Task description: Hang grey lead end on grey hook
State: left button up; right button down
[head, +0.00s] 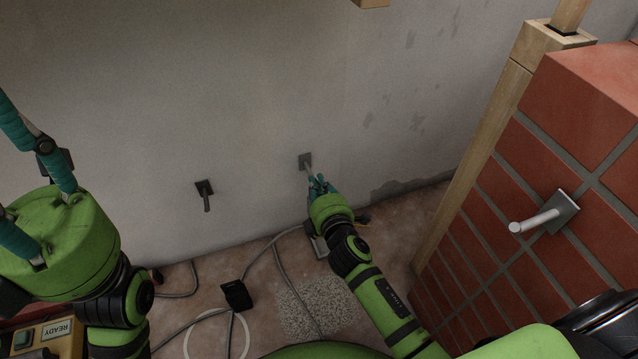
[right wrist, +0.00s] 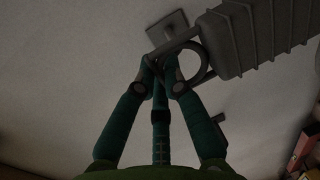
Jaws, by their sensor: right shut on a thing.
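The grey hook (head: 306,162) is a square plate with a peg on the wall, and its plate (right wrist: 167,27) shows at the top of the right wrist view. My right gripper (head: 318,183) is just in front of this hook. In the right wrist view its teal fingers (right wrist: 168,68) are closed on the ring of the grey lead end (right wrist: 255,38), which has a ribbed body. The ring overlaps the peg; I cannot tell whether the peg passes through it. My left gripper (head: 38,150) is at the far left, fingers spread and empty.
A dark hook (head: 204,190) is on the wall to the left. A white peg (head: 543,220) sticks out from the brick pillar (head: 500,215) at right. Cables (head: 270,248) and a black box (head: 236,295) lie on the floor. A wooden post (head: 490,145) stands beside the pillar.

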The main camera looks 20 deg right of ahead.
jog(key=shift+w+r, duration=0.35)
jog(key=shift+r, duration=0.05)
dwell(0.4)
jog(key=shift+s+f, duration=0.1)
jog(key=shift+s, duration=0.1)
jog(key=shift+s+a+p, duration=0.1)
jog(key=shift+s+p, duration=0.05)
jog(key=shift+p, duration=0.2)
jog(key=shift+f, duration=0.1)
jog(key=shift+s, duration=0.15)
jog(key=shift+f, duration=0.15)
jog(key=shift+p, duration=0.4)
dwell(0.9)
dwell(0.4)
